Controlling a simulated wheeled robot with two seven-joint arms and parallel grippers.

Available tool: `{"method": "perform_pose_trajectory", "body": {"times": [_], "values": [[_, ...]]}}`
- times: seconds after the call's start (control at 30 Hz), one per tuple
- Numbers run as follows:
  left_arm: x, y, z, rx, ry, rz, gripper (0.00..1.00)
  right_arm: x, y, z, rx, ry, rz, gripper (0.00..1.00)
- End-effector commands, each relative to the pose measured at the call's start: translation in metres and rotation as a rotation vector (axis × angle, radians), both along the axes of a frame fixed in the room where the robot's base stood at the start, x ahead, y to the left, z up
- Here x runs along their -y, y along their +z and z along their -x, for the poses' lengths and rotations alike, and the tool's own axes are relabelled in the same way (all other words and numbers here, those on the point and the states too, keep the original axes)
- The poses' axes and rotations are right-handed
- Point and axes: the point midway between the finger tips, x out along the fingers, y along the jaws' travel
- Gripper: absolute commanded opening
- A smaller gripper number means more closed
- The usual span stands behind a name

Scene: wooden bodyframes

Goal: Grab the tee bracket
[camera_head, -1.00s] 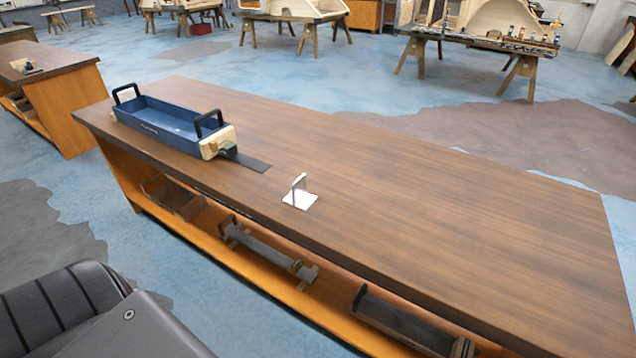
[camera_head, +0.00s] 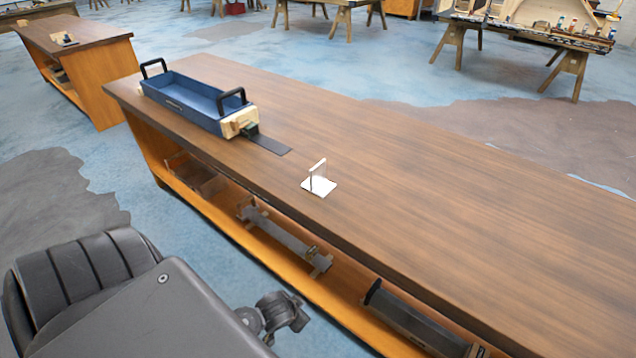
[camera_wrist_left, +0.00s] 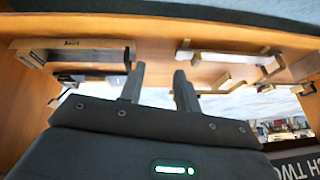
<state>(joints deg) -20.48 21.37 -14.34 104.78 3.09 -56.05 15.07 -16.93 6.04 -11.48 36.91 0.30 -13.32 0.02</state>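The tee bracket (camera_head: 319,187) is a small white piece with a flat base plate and an upright plate. It stands on the wooden table top (camera_head: 420,190) near the front edge, clear of other things. My left gripper (camera_wrist_left: 159,72) shows in the left wrist view with its two dark fingers apart and nothing between them. It faces the open shelf under a table. In the head view my grey arm is at the lower left, below and left of the bracket and well apart from it. I cannot make out the bracket in the left wrist view. My right gripper is not in view.
A blue tray (camera_head: 190,98) with black handles stands on the table's far left, with a dark flat strip (camera_head: 268,144) beside it. The shelf below holds a long dark part (camera_head: 285,238) and a dark box (camera_head: 415,318). The table's right side is clear.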

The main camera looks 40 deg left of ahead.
Motion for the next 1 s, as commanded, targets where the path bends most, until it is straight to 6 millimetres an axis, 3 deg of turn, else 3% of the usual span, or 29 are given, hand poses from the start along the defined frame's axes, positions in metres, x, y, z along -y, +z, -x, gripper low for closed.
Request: {"method": "perform_pose_trajectory", "body": {"times": [0.03, 0.2, 0.3, 0.43, 0.73, 0.83, 1.0], "values": [[-0.006, 0.031, -0.017, 0.056, -0.001, -0.007, 0.33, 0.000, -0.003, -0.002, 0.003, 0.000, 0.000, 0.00], [-0.036, 0.123, -0.073, 0.267, 0.027, -0.006, 0.33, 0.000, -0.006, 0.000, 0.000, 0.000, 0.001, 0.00], [-0.044, 0.181, -0.092, 0.380, 0.032, 0.022, 0.33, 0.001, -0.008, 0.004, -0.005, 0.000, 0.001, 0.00], [-0.047, 0.245, -0.102, 0.490, 0.034, 0.076, 0.33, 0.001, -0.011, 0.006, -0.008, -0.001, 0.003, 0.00], [-0.105, 0.323, -0.143, 0.668, 0.064, 0.122, 0.33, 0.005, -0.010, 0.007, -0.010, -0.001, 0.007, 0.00], [-0.117, 0.338, -0.149, 0.698, 0.071, 0.136, 0.33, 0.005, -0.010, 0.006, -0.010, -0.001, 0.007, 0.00], [-0.124, 0.347, -0.152, 0.716, 0.078, 0.146, 0.33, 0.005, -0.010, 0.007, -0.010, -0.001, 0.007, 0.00]]}}
